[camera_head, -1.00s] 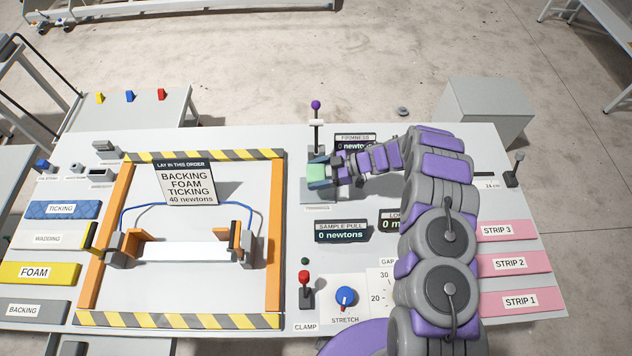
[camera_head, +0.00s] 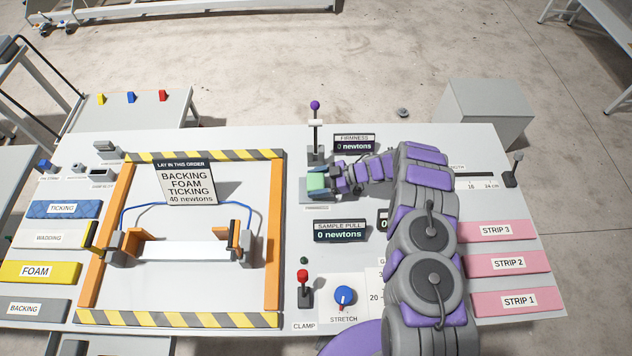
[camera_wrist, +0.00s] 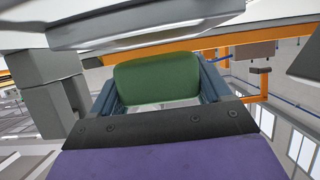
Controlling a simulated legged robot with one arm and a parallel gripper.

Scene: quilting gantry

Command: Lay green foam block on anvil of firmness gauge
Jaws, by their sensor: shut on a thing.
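The green foam block (camera_head: 317,182) is at the firmness gauge (camera_head: 316,150), over its grey anvil plate (camera_head: 310,197). My gripper (camera_head: 326,184) reaches in from the right and is shut on the block. In the wrist view the green block (camera_wrist: 157,80) sits between my two fingers (camera_wrist: 157,92), and a pale grey part crosses close above it. The block is low by the anvil; I cannot tell whether it touches. The firmness display (camera_head: 354,144) reads 0 newtons. The gauge's lever with a purple knob (camera_head: 315,105) stands upright.
A sample pull display (camera_head: 341,231) and a red-knobbed clamp lever (camera_head: 304,287) are in front of the gauge. The orange-and-striped frame (camera_head: 274,235) stands to the left. Pink strips (camera_head: 510,264) lie at right. My arm covers the table between.

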